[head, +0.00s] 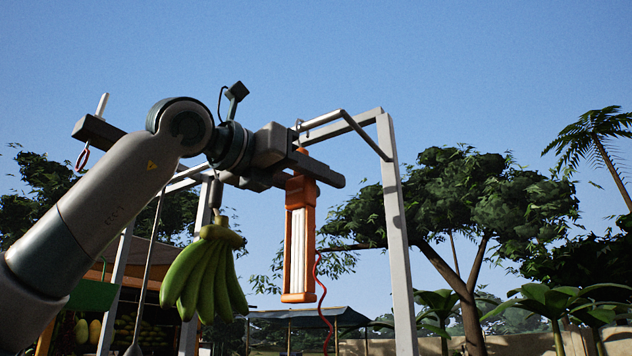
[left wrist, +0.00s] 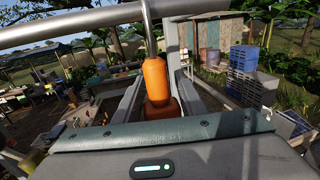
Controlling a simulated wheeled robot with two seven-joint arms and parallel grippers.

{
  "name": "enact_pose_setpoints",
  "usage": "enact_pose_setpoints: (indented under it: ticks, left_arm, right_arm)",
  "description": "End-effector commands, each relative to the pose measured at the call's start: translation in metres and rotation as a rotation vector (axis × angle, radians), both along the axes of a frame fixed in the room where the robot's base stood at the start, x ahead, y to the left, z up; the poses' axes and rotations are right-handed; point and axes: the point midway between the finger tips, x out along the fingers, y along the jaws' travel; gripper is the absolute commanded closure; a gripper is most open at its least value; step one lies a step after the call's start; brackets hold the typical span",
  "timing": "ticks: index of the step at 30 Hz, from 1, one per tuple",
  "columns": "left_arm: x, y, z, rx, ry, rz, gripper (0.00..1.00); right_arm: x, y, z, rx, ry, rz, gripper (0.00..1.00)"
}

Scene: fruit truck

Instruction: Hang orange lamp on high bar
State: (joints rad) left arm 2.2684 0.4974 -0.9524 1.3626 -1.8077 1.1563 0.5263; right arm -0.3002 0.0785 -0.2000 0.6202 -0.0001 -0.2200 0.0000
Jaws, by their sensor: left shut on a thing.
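The orange lamp (head: 300,245) hangs upright in the head view, with a long pale light panel and a red cord trailing at its lower right. My left gripper (head: 318,170) is shut on the lamp's upper part, just below its top. In the left wrist view the lamp's orange top (left wrist: 158,85) stands between the fingers, and its metal hook rises to the high bar. The high bar (head: 322,119) is a grey tube on a white frame; it also crosses the top of the left wrist view (left wrist: 90,25). Whether the hook bears on the bar I cannot tell.
A bunch of green bananas (head: 206,275) hangs left of the lamp, below my left arm. A white frame post (head: 397,235) stands to the right. Blue crates (left wrist: 245,82) are on the ground beyond in the left wrist view. Open sky lies above the bar.

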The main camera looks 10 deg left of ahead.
Motion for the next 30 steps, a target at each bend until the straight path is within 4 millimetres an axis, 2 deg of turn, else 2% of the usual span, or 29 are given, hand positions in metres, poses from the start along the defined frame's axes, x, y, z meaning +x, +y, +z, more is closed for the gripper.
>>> enact_pose_setpoints:
  ticks: [9,10,12,13,23,30]
  left_arm:
    - [0.0,0.0,0.0,-0.001,-0.001,0.0,0.99]
    - [0.0,0.0,0.0,-0.001,-0.001,0.0,0.61]
    - [0.0,0.0,0.0,-0.001,-0.001,0.0,0.44]
    - [0.0,0.0,0.0,-0.001,-0.001,0.0,0.41]
    - [0.0,0.001,-0.001,0.001,0.001,0.0,0.41]
    - [-0.013,0.009,-0.003,-0.001,0.0,0.001,0.41]
  right_arm:
    - [0.0,-0.004,0.0,-0.004,0.0,0.001,0.69]
    - [0.0,-0.004,0.0,-0.004,0.0,0.001,0.69]
    - [0.0,-0.004,0.0,-0.004,0.0,0.001,0.69]
    - [0.0,-0.004,0.0,-0.004,0.0,0.001,0.69]
    - [0.0,-0.004,-0.001,-0.003,0.0,0.001,0.69]
    - [0.0,-0.002,-0.01,-0.002,0.0,0.001,0.69]
